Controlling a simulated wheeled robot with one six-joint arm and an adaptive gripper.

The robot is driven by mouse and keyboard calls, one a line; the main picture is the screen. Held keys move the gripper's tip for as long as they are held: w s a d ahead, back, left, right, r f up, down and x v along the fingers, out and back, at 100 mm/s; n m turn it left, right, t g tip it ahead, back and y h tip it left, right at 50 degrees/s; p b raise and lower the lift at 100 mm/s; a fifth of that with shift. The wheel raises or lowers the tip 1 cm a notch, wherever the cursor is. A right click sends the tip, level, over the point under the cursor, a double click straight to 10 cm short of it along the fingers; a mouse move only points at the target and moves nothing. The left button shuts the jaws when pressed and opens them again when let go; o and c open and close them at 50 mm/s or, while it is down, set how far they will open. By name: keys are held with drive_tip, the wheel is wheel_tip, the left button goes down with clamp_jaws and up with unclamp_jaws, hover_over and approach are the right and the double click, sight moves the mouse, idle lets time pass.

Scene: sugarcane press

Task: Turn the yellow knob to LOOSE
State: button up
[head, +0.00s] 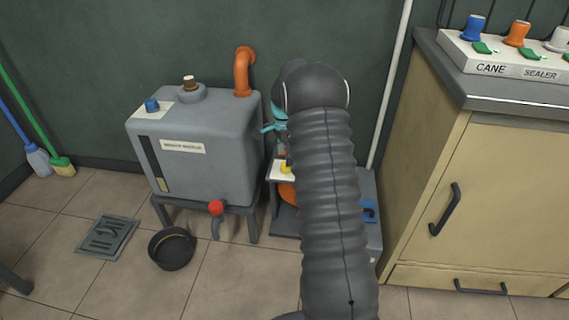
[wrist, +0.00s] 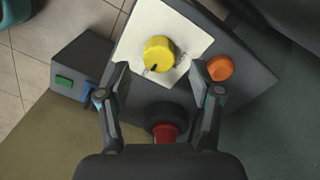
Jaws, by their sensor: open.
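The yellow knob (wrist: 159,54) is a round dial with a dark pointer mark, on a white plate (wrist: 187,30) in the wrist view. The pointer mark is toward the lower left of the knob. Any lettering on the plate is too small to read. In the head view a bit of the yellow knob (head: 286,169) shows beside my dark arm, which hides much of the press. My gripper (wrist: 158,72) is open, its two fingers to the lower left and lower right of the knob. The fingers look apart from the knob.
An orange round part (wrist: 220,68) lies right of the knob, near the right finger. A red button (wrist: 165,132) sits below it, between the fingers. A side box has a green button (wrist: 64,83). In the head view a grey tank (head: 197,135) stands left, a cabinet (head: 490,200) right.

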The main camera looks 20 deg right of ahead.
drive_tip(key=shift+f, duration=1.65)
drive_tip(key=c, duration=1.1)
